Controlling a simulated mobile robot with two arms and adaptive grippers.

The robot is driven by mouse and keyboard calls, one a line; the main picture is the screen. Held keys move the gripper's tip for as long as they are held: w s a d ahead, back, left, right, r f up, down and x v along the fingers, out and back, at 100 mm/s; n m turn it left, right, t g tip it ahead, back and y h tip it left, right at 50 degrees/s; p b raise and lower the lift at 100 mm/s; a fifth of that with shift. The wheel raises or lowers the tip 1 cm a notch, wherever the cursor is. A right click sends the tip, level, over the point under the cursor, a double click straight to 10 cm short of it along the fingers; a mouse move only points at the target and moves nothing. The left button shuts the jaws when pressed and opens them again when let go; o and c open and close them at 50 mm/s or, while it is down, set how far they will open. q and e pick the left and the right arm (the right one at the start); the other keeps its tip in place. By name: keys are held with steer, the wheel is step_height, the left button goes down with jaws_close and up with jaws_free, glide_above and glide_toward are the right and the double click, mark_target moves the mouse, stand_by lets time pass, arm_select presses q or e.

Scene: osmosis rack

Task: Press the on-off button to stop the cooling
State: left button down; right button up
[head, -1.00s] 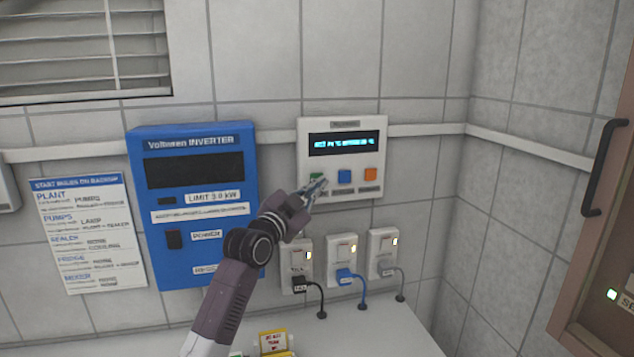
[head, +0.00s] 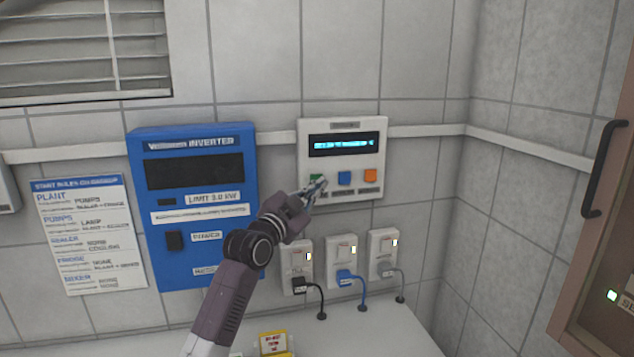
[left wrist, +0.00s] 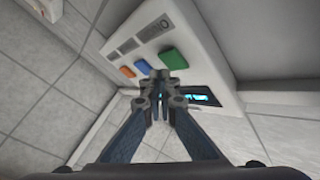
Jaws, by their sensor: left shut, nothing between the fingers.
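A white control panel (head: 310,128) with a lit cyan display (head: 342,144) hangs on the tiled wall. Below its display sit a green button (head: 316,179), a blue button (head: 344,177) and an orange button (head: 371,175). My left gripper (head: 322,183) is shut and empty, its tips at the green button and partly covering it. In the left wrist view the shut fingers (left wrist: 159,85) point at the panel, with the green (left wrist: 173,59), blue (left wrist: 143,67) and orange buttons (left wrist: 127,71) beyond them. I cannot tell whether the tips touch. My right gripper is not in view.
A blue inverter box (head: 205,255) hangs left of the panel, beside a rules sheet (head: 90,235). Several sockets with plugged cables (head: 343,262) sit below the panel. A brown-framed cabinet door with a dark handle (head: 603,168) stands at the right.

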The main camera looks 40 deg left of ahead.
arm_select(q)
steer(key=shift+a, duration=0.1)
steer(key=shift+w+a, duration=0.25)
steer(key=shift+w+a, duration=0.25)
steer(key=shift+a, duration=0.05)
stand_by(0.9)
stand_by(0.4)
steer(key=shift+s+d, duration=0.55)
steer(key=shift+d, duration=0.05)
steer(key=shift+d, duration=0.1)
steer(key=shift+s+d+p, duration=1.15)
steer(key=shift+s+d, duration=0.45)
steer(key=shift+d, duration=0.25)
